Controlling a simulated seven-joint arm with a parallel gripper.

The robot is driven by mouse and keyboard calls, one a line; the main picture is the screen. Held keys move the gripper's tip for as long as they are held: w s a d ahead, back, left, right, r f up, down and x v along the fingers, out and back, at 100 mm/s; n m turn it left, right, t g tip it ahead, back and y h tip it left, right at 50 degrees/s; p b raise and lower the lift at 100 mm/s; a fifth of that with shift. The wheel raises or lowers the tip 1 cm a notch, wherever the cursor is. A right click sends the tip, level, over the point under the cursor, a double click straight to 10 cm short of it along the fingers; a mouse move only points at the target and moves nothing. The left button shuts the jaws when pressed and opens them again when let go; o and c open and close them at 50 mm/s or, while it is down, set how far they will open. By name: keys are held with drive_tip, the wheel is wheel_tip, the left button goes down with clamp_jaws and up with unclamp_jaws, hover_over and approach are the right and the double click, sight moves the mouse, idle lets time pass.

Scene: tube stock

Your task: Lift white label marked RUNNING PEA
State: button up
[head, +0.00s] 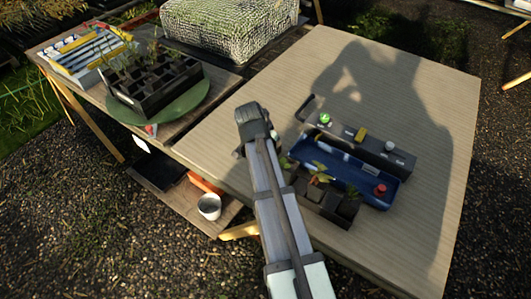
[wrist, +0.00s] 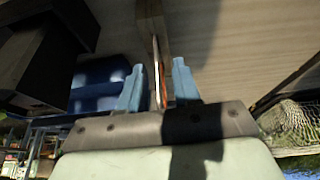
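No lettering reading RUNNING PEA can be made out in either view. Pale pieces that may be labels lie in the blue tray (head: 375,187) on the right table, too small to read. My gripper (wrist: 158,66) shows in the wrist view with its two blue fingers apart. A thin upright strip (wrist: 157,72), white along one edge and orange-red along the other, stands between them. I cannot tell what it is, and no finger visibly presses it. In the head view my arm covers part of the table, and its fingertips are not distinguishable.
A dark long box (head: 375,150) with small coloured items lies behind the blue tray. Small dark pots with plants (head: 343,205) stand in front. The left table holds a seedling tray (head: 150,100) and a rack of strips (head: 75,62). The right table's back (head: 390,85) is clear.

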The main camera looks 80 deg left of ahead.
clamp_jaws()
idle(0.6)
